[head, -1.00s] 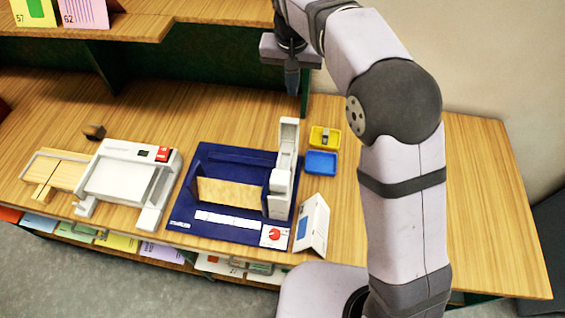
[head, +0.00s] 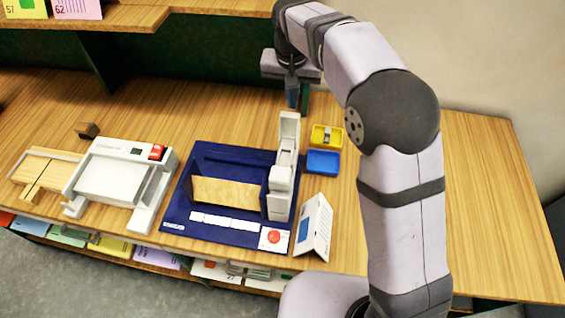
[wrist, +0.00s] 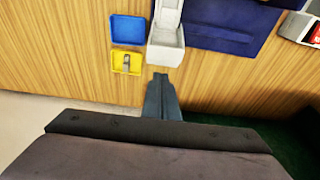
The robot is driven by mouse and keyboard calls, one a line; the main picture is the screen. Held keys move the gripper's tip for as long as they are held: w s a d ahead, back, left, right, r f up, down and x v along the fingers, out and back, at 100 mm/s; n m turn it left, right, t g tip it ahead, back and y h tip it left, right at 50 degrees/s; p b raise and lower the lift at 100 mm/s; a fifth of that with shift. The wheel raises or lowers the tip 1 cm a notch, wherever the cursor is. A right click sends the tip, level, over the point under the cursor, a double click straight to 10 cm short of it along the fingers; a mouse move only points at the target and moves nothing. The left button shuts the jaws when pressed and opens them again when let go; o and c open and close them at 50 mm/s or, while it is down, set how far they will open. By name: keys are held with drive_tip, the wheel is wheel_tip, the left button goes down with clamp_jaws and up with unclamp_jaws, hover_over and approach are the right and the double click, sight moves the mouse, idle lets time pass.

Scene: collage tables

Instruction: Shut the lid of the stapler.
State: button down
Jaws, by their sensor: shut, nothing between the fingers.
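The stapler (head: 281,180) is a long white device at the right side of a dark blue base. Its lid (head: 289,130) seems to stand open at the far end, though the exact angle is hard to tell. The white far end of the stapler also shows at the top of the wrist view (wrist: 166,48). My gripper (head: 292,104) is shut and empty, pointing down just beyond that far end. In the wrist view, its fingertips (wrist: 161,76) are close to the white end, with a small gap in the picture.
A yellow tray (head: 327,136) holding a small grey item and a blue tray (head: 322,161) stand right of the stapler. A white folded card (head: 316,226) stands in front. A white machine (head: 115,180) is at left. An upper shelf (head: 110,22) is behind.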

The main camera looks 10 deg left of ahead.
idle(0.4)
drive_tip(key=s+r+b, duration=0.1)
drive_tip(key=s+b, duration=0.2)
drive_tip(key=s, duration=0.4)
drive_tip(key=shift+s+b, duration=0.25)
drive_tip(key=shift+b, duration=0.05)
idle(0.8)
drive_tip(key=shift+r, duration=0.2)
idle(0.8)
wheel_tip(320, 180, up, 5)
drive_tip(key=p, duration=0.4)
drive_tip(key=shift+p, duration=0.35)
